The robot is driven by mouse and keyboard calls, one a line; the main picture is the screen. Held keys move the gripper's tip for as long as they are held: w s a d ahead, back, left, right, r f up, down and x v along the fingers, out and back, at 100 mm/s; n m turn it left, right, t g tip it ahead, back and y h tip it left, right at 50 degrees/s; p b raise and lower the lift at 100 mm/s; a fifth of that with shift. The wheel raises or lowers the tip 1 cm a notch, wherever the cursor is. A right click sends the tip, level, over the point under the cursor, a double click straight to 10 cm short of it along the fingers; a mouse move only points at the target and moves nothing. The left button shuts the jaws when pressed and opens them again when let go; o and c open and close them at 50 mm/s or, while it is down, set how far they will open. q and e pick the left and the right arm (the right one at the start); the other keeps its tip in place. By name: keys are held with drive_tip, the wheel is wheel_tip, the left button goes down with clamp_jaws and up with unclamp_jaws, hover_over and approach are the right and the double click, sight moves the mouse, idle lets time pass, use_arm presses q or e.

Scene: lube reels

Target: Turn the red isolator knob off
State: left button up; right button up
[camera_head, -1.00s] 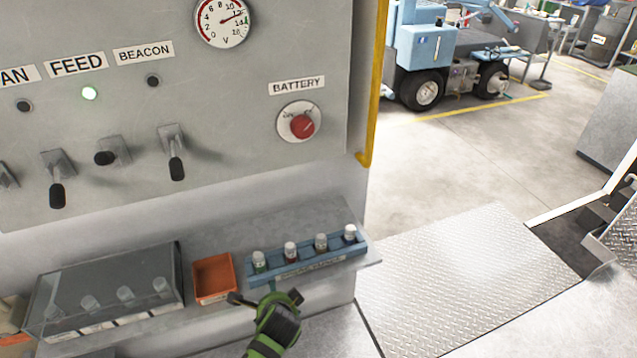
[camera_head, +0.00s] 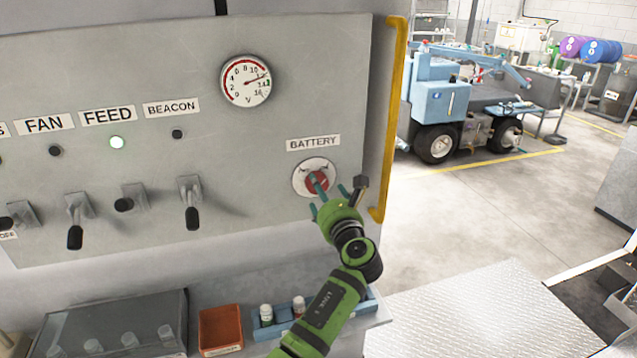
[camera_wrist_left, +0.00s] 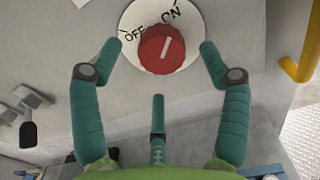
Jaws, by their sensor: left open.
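The red isolator knob (camera_head: 317,181) sits on a round white plate under the BATTERY label (camera_head: 313,143). In the left wrist view the red knob (camera_wrist_left: 162,50) has a white line slanting up and right towards ON. The OFF mark (camera_wrist_left: 134,35) is to its upper left. My left gripper (camera_head: 334,192) is open in front of the knob. In the left wrist view its teal fingers (camera_wrist_left: 160,62) are spread, one to each side of the knob and one below, with no clear contact. My right gripper is not in view.
A yellow rail (camera_head: 391,120) runs down the panel's right edge, close to my gripper. Toggle levers (camera_head: 190,202) and a voltage gauge (camera_head: 246,81) are to the left. Below are an orange bin (camera_head: 221,329), a clear-covered box (camera_head: 115,325) and a blue vial rack (camera_head: 268,331).

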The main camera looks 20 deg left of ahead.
use_arm(q)
drive_tip(key=shift+x, duration=2.4)
drive_tip(key=c, duration=1.2)
